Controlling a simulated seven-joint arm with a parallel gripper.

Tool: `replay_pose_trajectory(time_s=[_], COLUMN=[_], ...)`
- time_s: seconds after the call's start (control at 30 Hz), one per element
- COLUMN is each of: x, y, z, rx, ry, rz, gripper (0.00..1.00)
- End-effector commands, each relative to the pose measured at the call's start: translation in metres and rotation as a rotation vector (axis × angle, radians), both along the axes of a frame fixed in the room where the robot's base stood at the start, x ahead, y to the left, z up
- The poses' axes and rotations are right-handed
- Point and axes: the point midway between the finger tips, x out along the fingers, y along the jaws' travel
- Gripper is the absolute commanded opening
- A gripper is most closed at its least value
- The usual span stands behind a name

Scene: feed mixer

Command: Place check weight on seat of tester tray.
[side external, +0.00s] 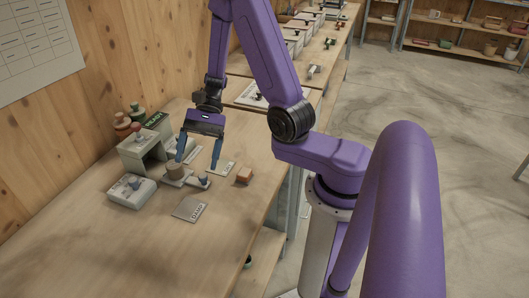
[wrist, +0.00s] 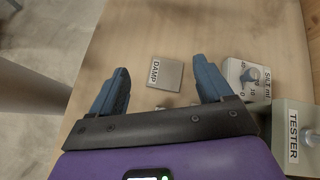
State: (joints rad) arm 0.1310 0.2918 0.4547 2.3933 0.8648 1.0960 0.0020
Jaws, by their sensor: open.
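My gripper (side external: 197,165) is open, its blue fingers pointing down just above a group of small pieces on the bench. In that group, a tan cylinder (side external: 175,171) stands on a pale base, and a grey piece with a blue knob (side external: 201,181) is just to its right. I cannot tell for sure which is the check weight. The grey tester (side external: 145,150) stands behind and to the left; its labelled edge shows in the wrist view (wrist: 293,135). The wrist view (wrist: 161,66) shows nothing held between the fingers; the gripper body hides most of the group.
A grey plate (side external: 189,208), reading DAMP in the wrist view (wrist: 165,73), lies in front. An orange block (side external: 244,175) and a labelled card (side external: 222,167) lie right. The front bench is clear.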

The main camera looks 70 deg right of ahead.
Motion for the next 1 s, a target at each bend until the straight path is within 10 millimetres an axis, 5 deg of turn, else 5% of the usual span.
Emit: replay_pose_trajectory(time_s=[0.4, 1.0], x=[-0.051, -0.120], y=[0.020, 0.018], z=[0.017, 0.039], rx=[-0.159, -0.314], ry=[-0.180, -0.563], rz=[0.595, 1.390], gripper=[0.79, 0.79])
